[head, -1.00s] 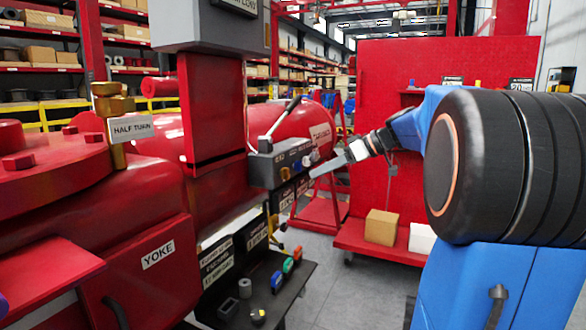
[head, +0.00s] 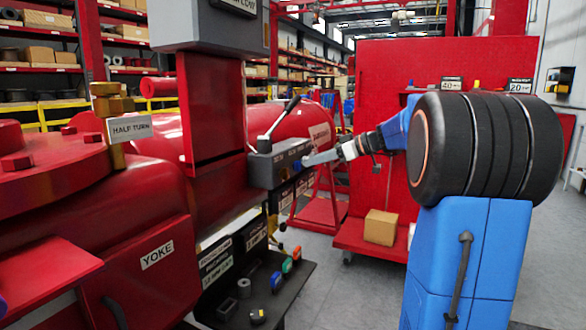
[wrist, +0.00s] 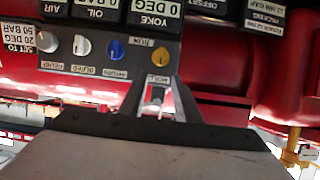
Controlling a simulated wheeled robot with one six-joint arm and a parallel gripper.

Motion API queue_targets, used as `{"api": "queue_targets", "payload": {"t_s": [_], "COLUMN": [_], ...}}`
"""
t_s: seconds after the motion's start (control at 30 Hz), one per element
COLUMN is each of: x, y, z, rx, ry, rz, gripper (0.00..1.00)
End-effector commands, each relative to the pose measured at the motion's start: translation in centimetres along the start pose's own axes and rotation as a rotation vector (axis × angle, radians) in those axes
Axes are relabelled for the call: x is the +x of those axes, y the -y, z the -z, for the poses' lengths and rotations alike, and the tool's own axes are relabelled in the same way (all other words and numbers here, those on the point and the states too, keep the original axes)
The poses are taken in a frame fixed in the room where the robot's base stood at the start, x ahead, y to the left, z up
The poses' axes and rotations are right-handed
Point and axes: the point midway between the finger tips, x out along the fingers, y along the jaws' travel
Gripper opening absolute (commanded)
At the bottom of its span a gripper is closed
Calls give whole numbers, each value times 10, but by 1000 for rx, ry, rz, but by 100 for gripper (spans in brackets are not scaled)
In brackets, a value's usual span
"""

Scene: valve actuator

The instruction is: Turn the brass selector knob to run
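The brass selector knob (wrist: 160,56) is a small yellow-gold knob at the right end of a row of knobs on a dark panel (head: 272,166). The wrist view shows the panel upside down. A label reading like RUN (wrist: 138,42) is beside the knob and one reading like HOLD (wrist: 158,79) is below it. My gripper (wrist: 160,88) is just below the knob in the wrist view, its two fingers apart with nothing between them. In the head view, my gripper (head: 308,161) is at the panel's right end and hides the knob. I cannot tell if they touch.
A blue knob (wrist: 115,48), a pale knob (wrist: 82,45) and a white knob (wrist: 46,42) share the row. A grey lever (head: 279,122) rises from the panel's top. A dark shelf (head: 300,283) with small parts is below. A cardboard box (head: 381,227) is on the red cart.

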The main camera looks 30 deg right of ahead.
Motion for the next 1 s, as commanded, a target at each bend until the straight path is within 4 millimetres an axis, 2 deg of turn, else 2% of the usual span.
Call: {"api": "queue_targets", "payload": {"t_s": [0.3,0.5,0.7,0.97,1.0], "x": [56,80,89,90,90], "y": [1,0,0,0,0], "z": [0,0,0,0,0], "rx": [0,0,0,0,0], "ry": [0,1,0,0,0], "rz": [3,1,0,0,0], "gripper": [30,30,30,30,20]}}
